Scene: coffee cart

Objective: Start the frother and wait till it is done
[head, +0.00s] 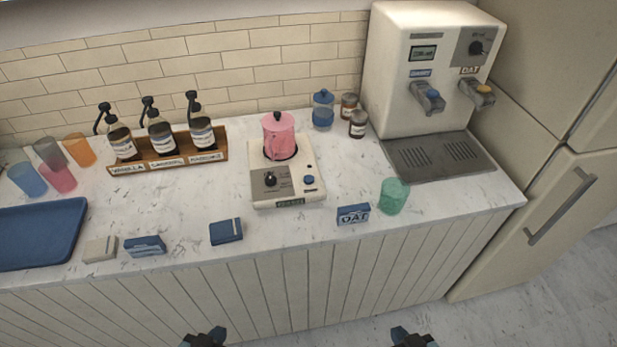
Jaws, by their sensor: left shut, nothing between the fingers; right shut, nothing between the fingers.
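The frother is a cream base (258,196) in the middle of the counter, with a black knob (270,180), a blue button (309,180) and a small green display (290,202) on its front; the display text is too small to read. A pink jug (278,138) with a black-knobbed lid stands upright on it. My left gripper (206,338) and my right gripper (410,337) are at the bottom edge, both shut and empty, in front of the counter and apart from the frother.
A white dispenser (425,50) with a drip tray (440,157) stands at the right. A green cup (394,195) and an OAT box (353,214) are near the front edge. A syrup rack (170,158), several cups, small boxes and a blue tray (40,235) fill the left.

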